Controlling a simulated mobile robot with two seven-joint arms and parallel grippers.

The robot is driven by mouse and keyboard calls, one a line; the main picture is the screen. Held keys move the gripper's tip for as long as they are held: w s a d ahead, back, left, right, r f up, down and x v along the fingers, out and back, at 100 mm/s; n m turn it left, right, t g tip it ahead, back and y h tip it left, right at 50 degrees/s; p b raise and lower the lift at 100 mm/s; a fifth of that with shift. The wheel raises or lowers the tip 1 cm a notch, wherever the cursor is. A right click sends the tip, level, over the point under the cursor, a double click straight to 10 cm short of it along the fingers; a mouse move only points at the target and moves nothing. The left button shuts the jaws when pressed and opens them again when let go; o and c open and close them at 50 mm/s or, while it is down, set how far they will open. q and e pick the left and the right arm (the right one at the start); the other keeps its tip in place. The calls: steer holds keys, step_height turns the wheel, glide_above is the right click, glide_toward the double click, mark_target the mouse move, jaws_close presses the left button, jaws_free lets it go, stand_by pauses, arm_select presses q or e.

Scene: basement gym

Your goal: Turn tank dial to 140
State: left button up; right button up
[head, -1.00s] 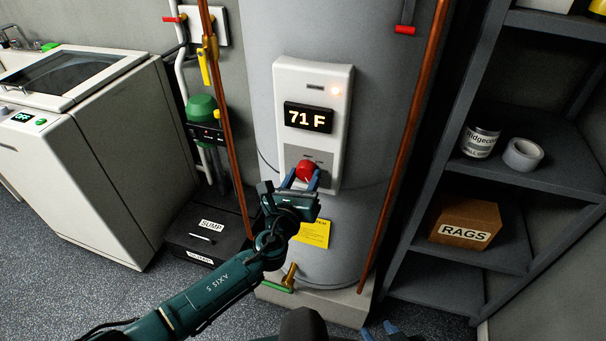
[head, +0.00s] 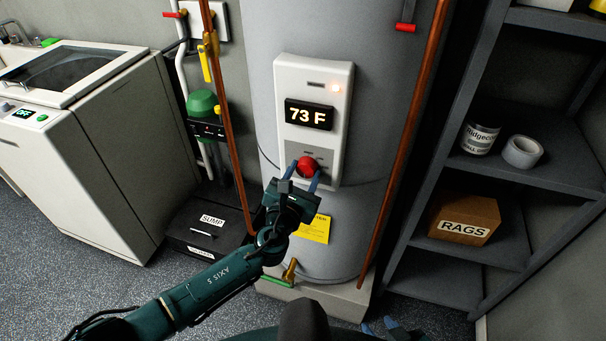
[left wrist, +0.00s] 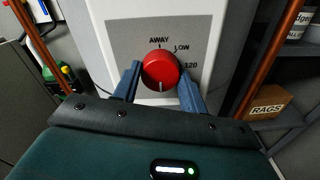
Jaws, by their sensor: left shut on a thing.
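The grey tank (head: 376,100) stands upright with a white control panel (head: 342,75) on its front. The panel's display (head: 309,115) reads 73 F. Below it is the red dial (head: 308,167). In the left wrist view the red dial (left wrist: 160,71) sits on a grey plate with the marks AWAY, LOW and 120; a pale line on the dial points down. My left gripper (head: 303,178) is shut on the dial, one blue finger on each side. My right gripper (head: 380,326) shows only partly at the bottom edge; its opening is unclear.
A yellow label (head: 315,229) is on the tank below the dial. Copper pipes (head: 407,130) run on both sides. A shelf with a RAGS box (head: 464,218) stands right. A black SUMP box (head: 207,238) and a white washer (head: 100,150) stand left.

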arm_select(q)
steer(key=o, duration=1)
steer(key=shift+s, duration=0.1)
steer(key=v, duration=1.3)
steer(key=shift+b, duration=0.4)
